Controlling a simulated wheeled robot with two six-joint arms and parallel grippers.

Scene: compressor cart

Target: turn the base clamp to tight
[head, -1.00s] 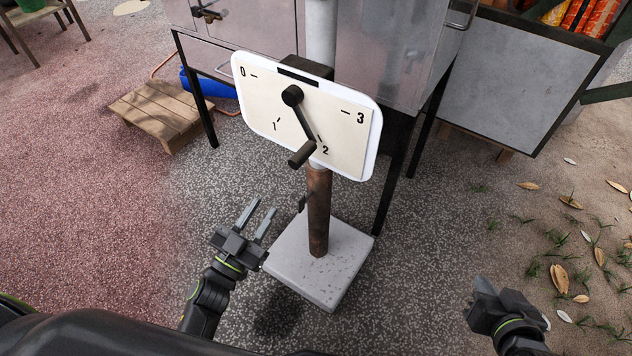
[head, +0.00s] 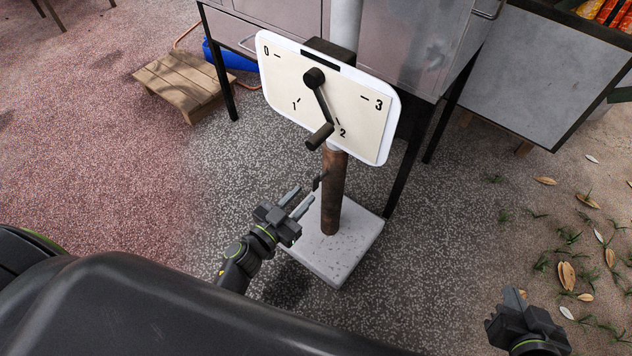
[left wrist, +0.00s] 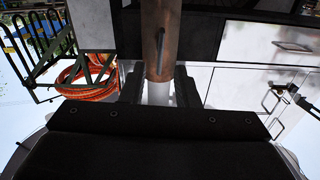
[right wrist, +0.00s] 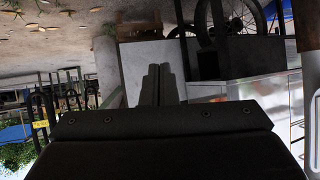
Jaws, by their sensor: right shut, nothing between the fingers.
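A rusty brown post (head: 334,195) rises from a pale square base plate (head: 349,255). A small dark lever (head: 319,180), which looks like the base clamp, sticks out from the post's left side. In the left wrist view the post (left wrist: 167,25) stands straight ahead with the thin dark lever (left wrist: 159,48) against it. My left gripper (head: 296,200) is open and empty, its fingertips just left of the post and slightly below the lever. No contact is visible. My right gripper (head: 514,300) is shut and empty at the lower right, far from the post.
A white dial board (head: 365,125) marked 0 to 3 is on the post above the clamp, with a dark crank (head: 320,100) near 2. A metal cabinet on black legs (head: 408,160) stands behind. A wooden step (head: 184,80) is at the back left.

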